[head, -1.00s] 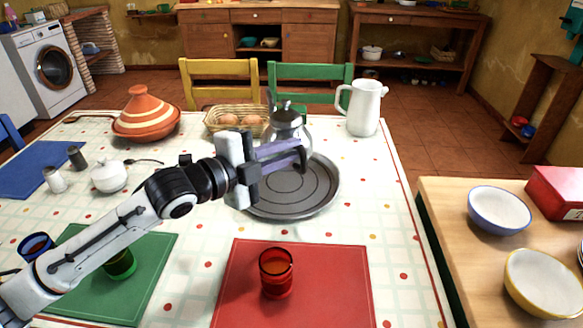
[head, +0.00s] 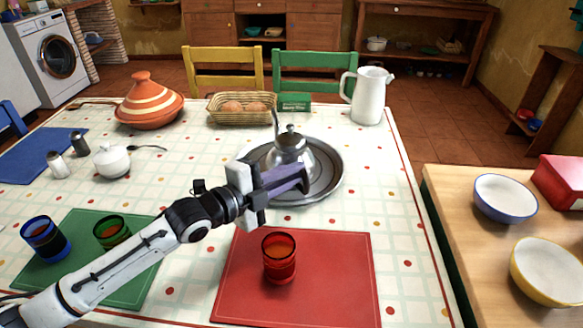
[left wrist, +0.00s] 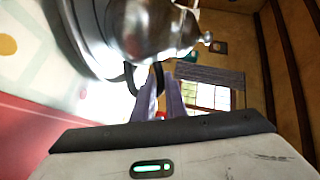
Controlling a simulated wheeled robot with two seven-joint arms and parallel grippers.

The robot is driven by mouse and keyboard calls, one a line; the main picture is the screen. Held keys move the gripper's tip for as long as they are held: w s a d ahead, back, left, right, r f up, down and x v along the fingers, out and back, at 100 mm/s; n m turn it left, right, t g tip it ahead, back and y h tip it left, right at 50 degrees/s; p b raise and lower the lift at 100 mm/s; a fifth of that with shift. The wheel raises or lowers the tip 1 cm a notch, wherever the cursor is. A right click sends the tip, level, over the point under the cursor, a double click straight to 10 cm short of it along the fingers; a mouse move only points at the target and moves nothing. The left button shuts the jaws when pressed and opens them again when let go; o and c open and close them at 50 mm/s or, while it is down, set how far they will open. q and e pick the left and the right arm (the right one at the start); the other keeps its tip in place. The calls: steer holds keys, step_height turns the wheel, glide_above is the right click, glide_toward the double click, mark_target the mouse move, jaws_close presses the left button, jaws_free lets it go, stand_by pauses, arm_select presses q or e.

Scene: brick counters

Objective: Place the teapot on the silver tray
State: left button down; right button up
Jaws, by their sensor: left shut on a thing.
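The silver teapot (head: 292,158) is upright over the middle of the round silver tray (head: 331,182), and its base looks on or just above the tray. I cannot tell if they touch. My left gripper (head: 288,182) is in front of the teapot, its purple fingers shut on the teapot's handle side. In the left wrist view the teapot (left wrist: 155,28) fills the top, with the tray (left wrist: 92,50) beside it. The dark handle meets the fingers (left wrist: 162,98) there. The fingers hide the lower front of the teapot in the head view.
A red glass (head: 279,258) stands on the red mat (head: 335,285) in front of the tray. A striped tagine (head: 150,103) stands back left.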

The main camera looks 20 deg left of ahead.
arm_select(q)
steer(key=shift+r, duration=0.35)
steer(key=c, duration=2.2)
jaws_free()
steer(key=shift+f, duration=0.45)
steer(key=o, duration=0.4)
steer(key=shift+r, duration=0.2)
steer(key=v, duration=1.2)
steer(key=shift+p, duration=0.35)
